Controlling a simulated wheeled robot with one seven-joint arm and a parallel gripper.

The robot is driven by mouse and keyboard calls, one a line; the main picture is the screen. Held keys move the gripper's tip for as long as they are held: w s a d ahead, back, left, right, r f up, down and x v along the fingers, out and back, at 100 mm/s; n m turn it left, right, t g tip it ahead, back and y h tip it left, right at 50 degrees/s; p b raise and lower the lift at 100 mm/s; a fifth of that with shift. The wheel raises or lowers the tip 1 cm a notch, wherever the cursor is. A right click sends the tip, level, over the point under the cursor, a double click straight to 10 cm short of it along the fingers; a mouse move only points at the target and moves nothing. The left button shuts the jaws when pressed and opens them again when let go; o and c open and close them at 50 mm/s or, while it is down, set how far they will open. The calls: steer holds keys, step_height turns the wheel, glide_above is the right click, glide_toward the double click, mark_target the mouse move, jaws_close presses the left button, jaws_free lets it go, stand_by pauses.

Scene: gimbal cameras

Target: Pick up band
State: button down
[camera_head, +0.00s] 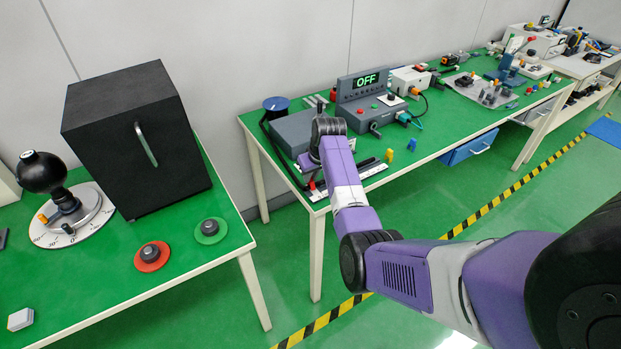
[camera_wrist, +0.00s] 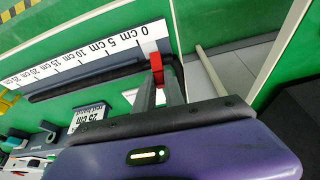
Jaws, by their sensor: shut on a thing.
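The band (camera_wrist: 92,80) appears as a long black strip lying beside a white ruler (camera_wrist: 85,55) in the wrist view. A red end piece (camera_wrist: 155,61) sits at the strip's end, near the ruler's 0 cm mark. My gripper (camera_wrist: 158,78) has its two grey fingers close together at this red piece, shut on it. The fingers hide part of the piece and its join with the black strip. In the head view the red piece (camera_head: 312,185) shows small at the table's near left corner, below my gripper (camera_head: 315,172), whose fingers are mostly hidden by my wrist.
A grey device (camera_head: 370,95) reading OFF stands behind on the green table. Yellow and orange pegs (camera_head: 389,155) stand right of the ruler. A black box (camera_head: 137,140) stands on the left table, with a floor gap between the tables.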

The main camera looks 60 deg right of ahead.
step_height(320, 180, up, 20)
steer(key=b, duration=0.1)
steer(key=shift+b, duration=0.3)
steer(key=c, duration=2)
jaws_free()
steer(key=shift+f, duration=0.1)
jaws_close()
